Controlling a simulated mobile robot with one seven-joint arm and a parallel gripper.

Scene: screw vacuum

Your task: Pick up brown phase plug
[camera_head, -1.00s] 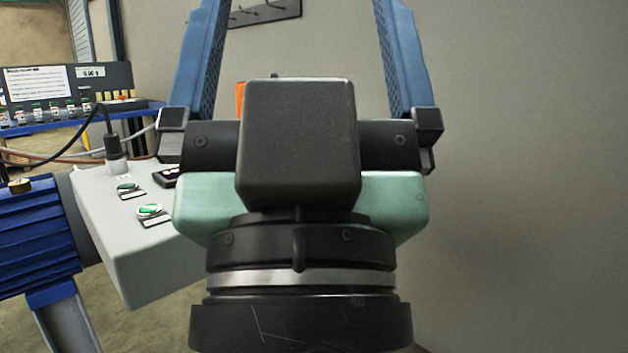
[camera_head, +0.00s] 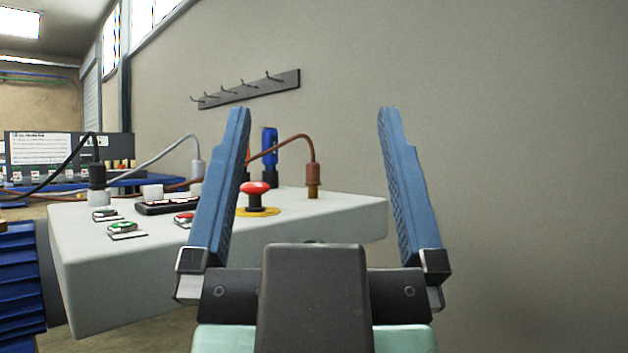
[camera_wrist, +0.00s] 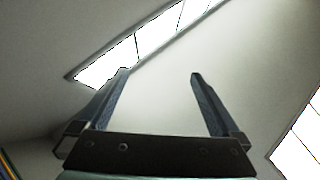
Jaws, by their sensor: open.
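The brown phase plug (camera_head: 313,176) stands upright at the right end of the white control box (camera_head: 345,216), with its brown cable arching away to the left. A copper-coloured base shows beneath it. My gripper (camera_head: 310,112) is open and empty, its two blue fingers pointing up in front of the box. In the head view the plug appears between the fingers, but it lies beyond them. In the wrist view my gripper (camera_wrist: 160,72) also shows open, with only wall and windows behind it. The plug does not show there.
A hook rail (camera_head: 248,89) is on the wall. Free space lies to the right.

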